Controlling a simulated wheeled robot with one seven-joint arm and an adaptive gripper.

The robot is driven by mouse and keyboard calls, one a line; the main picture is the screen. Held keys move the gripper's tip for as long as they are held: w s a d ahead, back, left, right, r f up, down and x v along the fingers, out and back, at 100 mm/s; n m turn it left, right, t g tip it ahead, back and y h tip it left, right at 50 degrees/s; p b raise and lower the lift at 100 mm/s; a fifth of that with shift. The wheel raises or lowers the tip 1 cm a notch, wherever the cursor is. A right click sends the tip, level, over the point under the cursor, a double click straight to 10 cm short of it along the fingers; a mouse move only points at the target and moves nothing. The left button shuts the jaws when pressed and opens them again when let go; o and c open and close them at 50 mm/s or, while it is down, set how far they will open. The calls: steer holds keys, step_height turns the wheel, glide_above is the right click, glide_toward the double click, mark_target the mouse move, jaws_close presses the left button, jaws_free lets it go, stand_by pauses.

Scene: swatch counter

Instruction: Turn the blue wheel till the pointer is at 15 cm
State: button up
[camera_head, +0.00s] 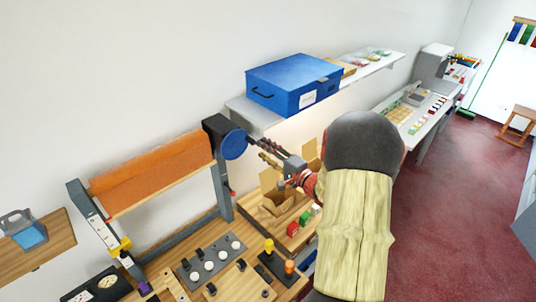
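The blue wheel (233,145) is a round disc on the dark bracket at the right end of a frame that carries an orange roll (150,174). My gripper (254,146) is just right of the wheel, its fingers directed at the wheel's right edge. I cannot tell whether it touches the wheel or how wide its fingers stand. A yellow pointer (120,246) sits low on a white scale strip (98,229) on the frame's left post. The scale's figures are too small to read. My arm hides part of the counter to the right.
A blue case (294,83) stands on a wall shelf above the wheel. Red floor is open at the right.

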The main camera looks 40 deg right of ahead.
mark_target(253, 142)
steer(key=shift+w+d, duration=0.15)
steer(key=shift+w, duration=3.15)
steer(key=c, duration=0.3)
